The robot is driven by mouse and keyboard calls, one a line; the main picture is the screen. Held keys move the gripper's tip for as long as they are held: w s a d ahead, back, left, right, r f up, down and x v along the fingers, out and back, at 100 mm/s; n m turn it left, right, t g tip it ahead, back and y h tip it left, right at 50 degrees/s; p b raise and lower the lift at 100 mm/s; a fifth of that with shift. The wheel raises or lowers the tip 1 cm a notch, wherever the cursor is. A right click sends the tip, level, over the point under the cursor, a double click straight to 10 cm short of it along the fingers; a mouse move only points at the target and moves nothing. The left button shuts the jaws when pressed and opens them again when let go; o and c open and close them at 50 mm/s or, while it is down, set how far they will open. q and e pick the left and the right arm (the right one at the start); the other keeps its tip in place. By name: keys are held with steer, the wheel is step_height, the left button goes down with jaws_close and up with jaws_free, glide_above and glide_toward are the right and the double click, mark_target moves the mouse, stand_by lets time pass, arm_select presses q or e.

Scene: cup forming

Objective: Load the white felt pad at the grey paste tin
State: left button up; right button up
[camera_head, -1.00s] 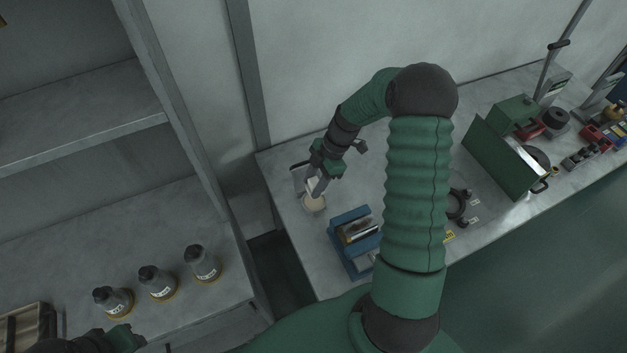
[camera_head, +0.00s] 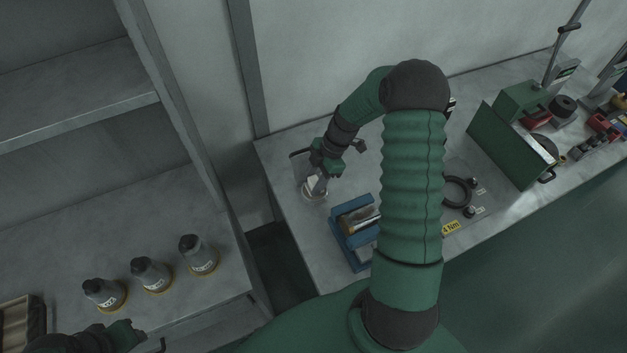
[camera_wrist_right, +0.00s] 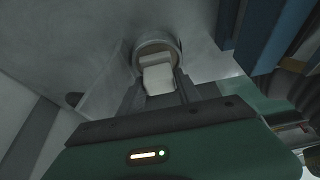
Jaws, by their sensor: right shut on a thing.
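The grey paste tin (camera_head: 313,197) stands on the workbench at its left end. It is round and open-topped, and its rim also shows in the right wrist view (camera_wrist_right: 177,46). My right gripper (camera_head: 317,181) is right at the tin and points down at it. Its fingers are shut on the white felt pad (camera_wrist_right: 157,77). In the right wrist view the pad's far end is at the tin's mouth, inside the rim's outline; whether it touches the paste I cannot tell. My left gripper (camera_head: 128,334) is at the lower left, and its fingers are unclear.
A blue holder (camera_head: 345,242) stands close to the right of the tin. A thin upright plate (camera_head: 298,165) is just behind the tin. Several labelled bottles (camera_head: 151,274) stand on the left shelf.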

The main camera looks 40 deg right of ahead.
mark_target(314, 180)
steer(key=shift+d+f, duration=0.1)
steer(key=shift+f, duration=0.05)
steer(key=shift+f+b, duration=0.3)
steer(key=shift+b, duration=0.05)
stand_by(1.2)
steer(key=shift+r+p, duration=2.55)
steer(key=shift+r, duration=1)
